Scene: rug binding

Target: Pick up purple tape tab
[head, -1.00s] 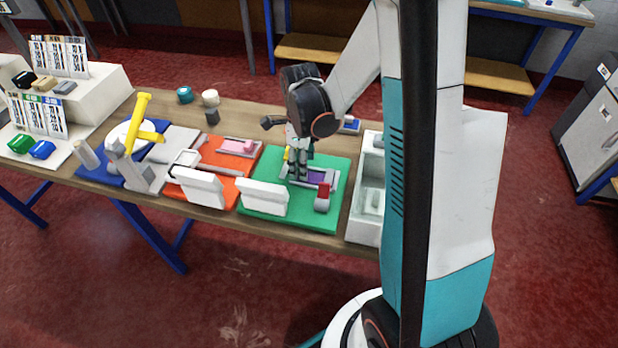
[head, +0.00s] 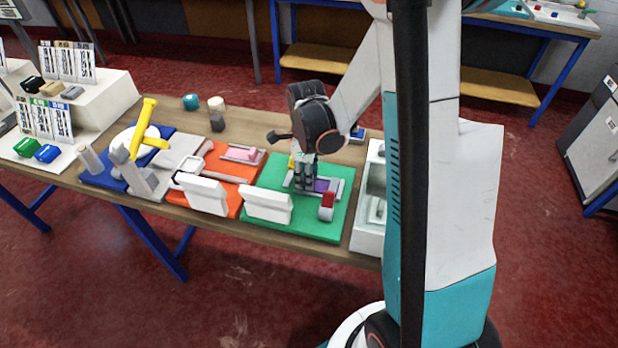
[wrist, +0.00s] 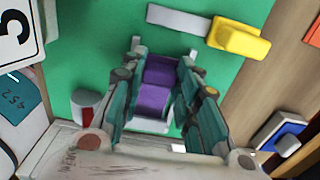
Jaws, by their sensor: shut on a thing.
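The purple tape tab (wrist: 160,72) lies between the two fingers of my gripper (wrist: 162,58) in the wrist view. It shows as two purple parts with a crease between them, in a pale holder. In the head view my gripper (head: 306,184) points down over the green mat (head: 270,178), and purple (head: 324,185) shows just right of its fingers. My gripper is shut on the tab. The fingers hide the tab's sides, and I cannot tell whether it is clear of the holder.
A red-topped grey block (head: 327,206) and a white block (head: 267,205) stand at the mat's front. A yellow piece (wrist: 238,38) is close by. A white bin (head: 367,236) is to the right. The orange mat (head: 212,158) is to the left.

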